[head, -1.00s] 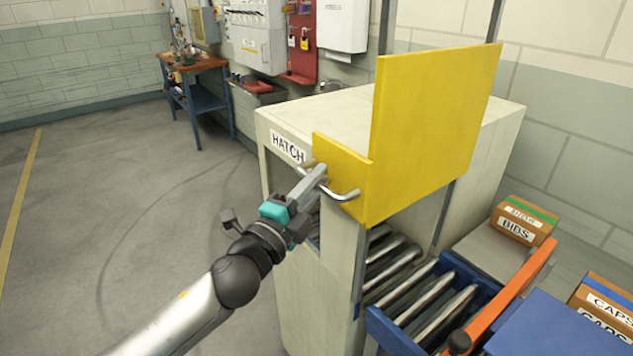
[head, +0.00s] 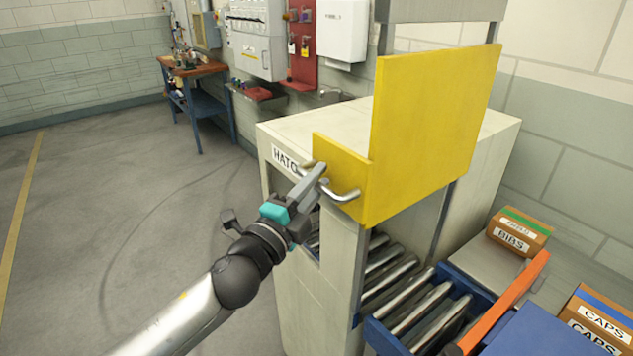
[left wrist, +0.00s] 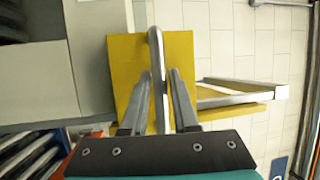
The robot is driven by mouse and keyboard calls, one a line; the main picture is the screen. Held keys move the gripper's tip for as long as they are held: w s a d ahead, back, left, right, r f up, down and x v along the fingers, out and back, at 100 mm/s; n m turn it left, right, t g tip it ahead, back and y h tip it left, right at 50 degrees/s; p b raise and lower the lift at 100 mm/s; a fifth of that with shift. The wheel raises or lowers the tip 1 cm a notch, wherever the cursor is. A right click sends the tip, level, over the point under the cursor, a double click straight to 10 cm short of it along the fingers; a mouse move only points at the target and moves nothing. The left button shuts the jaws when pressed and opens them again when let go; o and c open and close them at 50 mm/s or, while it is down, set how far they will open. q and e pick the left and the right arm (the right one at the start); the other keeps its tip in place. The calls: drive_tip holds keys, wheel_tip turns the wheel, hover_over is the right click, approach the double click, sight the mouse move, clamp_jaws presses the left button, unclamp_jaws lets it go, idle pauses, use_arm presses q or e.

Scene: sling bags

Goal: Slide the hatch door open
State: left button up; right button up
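The yellow hatch door (head: 432,125) stands on the front of a cream cabinet, partly raised, with roller conveyor showing below it. A bent metal handle (head: 345,194) juts from the door's lower left part. My left gripper (head: 312,180) is at this handle, with its fingers on either side of the bar. In the left wrist view the handle (left wrist: 156,50) runs between the two fingers (left wrist: 160,95), with the yellow door (left wrist: 125,75) behind. The exact contact is hard to see. My right gripper is not in view.
The cream cabinet (head: 310,260) carries a HATCH label, partly covered by the door. Metal rollers (head: 415,310) run out of the opening. An orange rail (head: 505,300), a BIBS box (head: 518,232) and a CAPS box (head: 600,320) are at right. The floor at left is clear.

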use_arm(q)
drive_tip(key=o, duration=0.3)
drive_tip(key=b+v, duration=0.3)
drive_tip(key=v, duration=1.2)
drive_tip(key=shift+s+a, duration=0.1)
